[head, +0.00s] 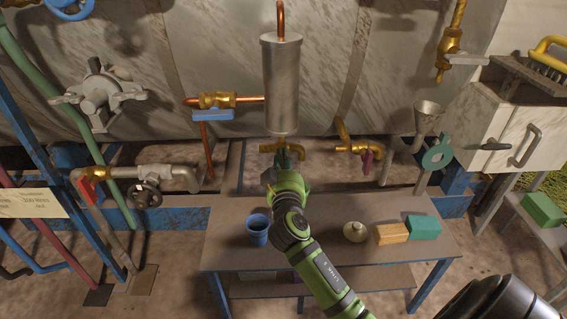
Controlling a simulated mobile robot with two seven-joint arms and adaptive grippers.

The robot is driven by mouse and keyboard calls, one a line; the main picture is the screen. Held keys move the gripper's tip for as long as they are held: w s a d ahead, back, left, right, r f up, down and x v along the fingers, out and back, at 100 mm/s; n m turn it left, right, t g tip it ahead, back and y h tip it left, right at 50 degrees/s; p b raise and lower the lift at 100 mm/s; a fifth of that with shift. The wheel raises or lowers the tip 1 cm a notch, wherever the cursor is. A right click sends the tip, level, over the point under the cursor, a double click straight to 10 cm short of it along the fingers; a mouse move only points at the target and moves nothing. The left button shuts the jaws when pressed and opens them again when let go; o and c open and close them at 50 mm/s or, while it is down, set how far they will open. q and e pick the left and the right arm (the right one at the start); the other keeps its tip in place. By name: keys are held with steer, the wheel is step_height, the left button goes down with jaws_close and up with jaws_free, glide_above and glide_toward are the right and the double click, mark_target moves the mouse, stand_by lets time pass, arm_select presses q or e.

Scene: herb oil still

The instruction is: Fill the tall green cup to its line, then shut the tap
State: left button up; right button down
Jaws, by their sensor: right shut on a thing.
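A brass tap (269,148) sits under the upright grey metal cylinder (281,90). My right gripper (284,160) is at this tap, shut on what looks like its handle; the fingers hide most of the handle. I cannot make out a tall green cup; my right arm covers the bench below the tap. A blue cup (257,230) stands upright on the bench, left of my right arm. No flow from the tap can be made out. My left gripper is not in view.
The bench (225,252) also holds a pale round pot (354,232), an orange block (391,234) and a green block (424,227). A second brass tap (352,146) with a purple handle is to the right.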

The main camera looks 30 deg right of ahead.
stand_by(0.3)
steer(key=c, duration=1.1)
jaws_free()
steer(key=v, duration=1.2)
steer(key=shift+f, duration=0.1)
stand_by(4.9)
